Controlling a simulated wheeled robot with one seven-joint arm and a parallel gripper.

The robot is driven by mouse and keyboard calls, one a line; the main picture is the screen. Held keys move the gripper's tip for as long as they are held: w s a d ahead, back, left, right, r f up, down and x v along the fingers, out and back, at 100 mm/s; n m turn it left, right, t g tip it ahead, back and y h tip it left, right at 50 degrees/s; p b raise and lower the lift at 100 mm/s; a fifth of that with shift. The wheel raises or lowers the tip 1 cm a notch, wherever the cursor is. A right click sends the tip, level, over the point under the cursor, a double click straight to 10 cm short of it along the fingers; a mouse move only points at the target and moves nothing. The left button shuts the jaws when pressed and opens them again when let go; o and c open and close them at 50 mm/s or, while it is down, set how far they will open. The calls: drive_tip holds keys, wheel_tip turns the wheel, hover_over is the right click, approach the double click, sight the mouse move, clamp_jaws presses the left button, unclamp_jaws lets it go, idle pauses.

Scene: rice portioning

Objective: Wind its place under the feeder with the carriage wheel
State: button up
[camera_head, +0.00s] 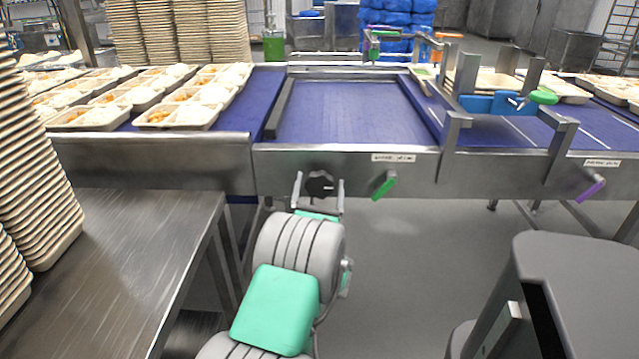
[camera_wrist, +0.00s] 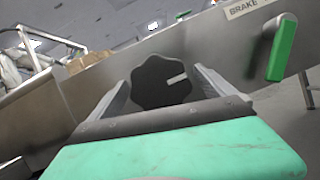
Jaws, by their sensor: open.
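The carriage wheel, a black lobed knob with a light index mark (camera_head: 320,184), sits on the steel front rail below the blue belt. It also shows in the wrist view (camera_wrist: 162,82). My gripper (camera_head: 319,186) is open, with its two fingers on either side of the knob; I cannot tell whether they touch it. In the wrist view my gripper's fingers (camera_wrist: 165,84) flank the knob. The feeder (camera_head: 500,100), a steel frame with blue parts and a green knob, stands over the belt to the right, with a pale tray (camera_head: 497,82) within it.
A green brake lever (camera_head: 384,186) is just right of the knob. A purple lever (camera_head: 590,189) is farther right. Filled trays (camera_head: 180,112) stand on the left belt. A steel table (camera_head: 135,250) with tray stacks (camera_head: 32,165) is at the left. Open floor (camera_head: 420,260) lies right of my arm.

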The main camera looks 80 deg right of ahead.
drive_tip(key=shift+c, duration=0.5)
drive_tip(key=c, duration=1.3)
drive_tip(key=shift+f+n+b, duration=0.1)
drive_tip(key=shift+n+b, duration=0.2)
drive_tip(key=shift+b, duration=0.2)
